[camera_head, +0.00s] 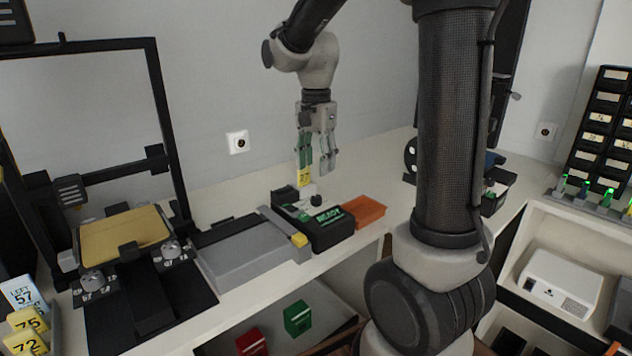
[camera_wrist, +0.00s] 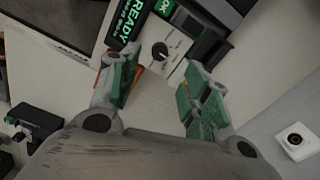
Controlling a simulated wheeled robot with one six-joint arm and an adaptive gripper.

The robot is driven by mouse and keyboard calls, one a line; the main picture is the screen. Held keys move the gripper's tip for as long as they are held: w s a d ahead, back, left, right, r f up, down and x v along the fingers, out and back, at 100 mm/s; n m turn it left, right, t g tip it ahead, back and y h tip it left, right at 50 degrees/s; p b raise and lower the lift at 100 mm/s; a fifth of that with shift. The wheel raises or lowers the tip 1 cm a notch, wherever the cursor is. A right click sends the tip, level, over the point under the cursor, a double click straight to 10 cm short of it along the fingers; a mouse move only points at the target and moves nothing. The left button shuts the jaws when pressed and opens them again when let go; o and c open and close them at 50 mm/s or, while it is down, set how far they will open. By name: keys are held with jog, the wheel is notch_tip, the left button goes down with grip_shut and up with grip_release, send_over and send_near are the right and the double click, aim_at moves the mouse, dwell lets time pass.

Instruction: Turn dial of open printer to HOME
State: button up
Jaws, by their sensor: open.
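An open black-framed printer (camera_head: 153,90) stands at the left, with a yellow bed (camera_head: 125,233). It has two pale round dials at its front, a left one (camera_head: 92,281) and a right one (camera_head: 171,248); their markings are too small to read. My gripper (camera_head: 316,173) is open and empty, well to the right of this printer, above a black device with a green READY display (camera_head: 327,217). The wrist view shows my open gripper (camera_wrist: 161,65), the READY display (camera_wrist: 130,20) and a small black knob (camera_wrist: 160,50) between the fingertips in the picture. The printer dials are not identifiable in the wrist view.
A grey flat machine (camera_head: 245,258) lies between printer and READY device. An orange tray (camera_head: 363,213) sits to the right. Yellow numbered cards (camera_head: 27,320) stand at the front left. A wall socket (camera_head: 238,142) is behind. My arm hides part of the right counter.

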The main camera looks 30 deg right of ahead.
notch_tip(320, 180, up, 3)
jog(key=shift+f, duration=0.1)
dwell(0.6)
jog(key=s+d+r+n+t, duration=0.1)
jog(key=s+n+t, duration=0.3)
jog(key=s+n, duration=0.8)
jog(key=s, duration=0.7)
jog(key=shift+s+d+r+n, duration=0.2)
jog(key=shift+s+d+n, duration=0.1)
jog(key=shift+d+n, duration=0.1)
dwell(0.7)
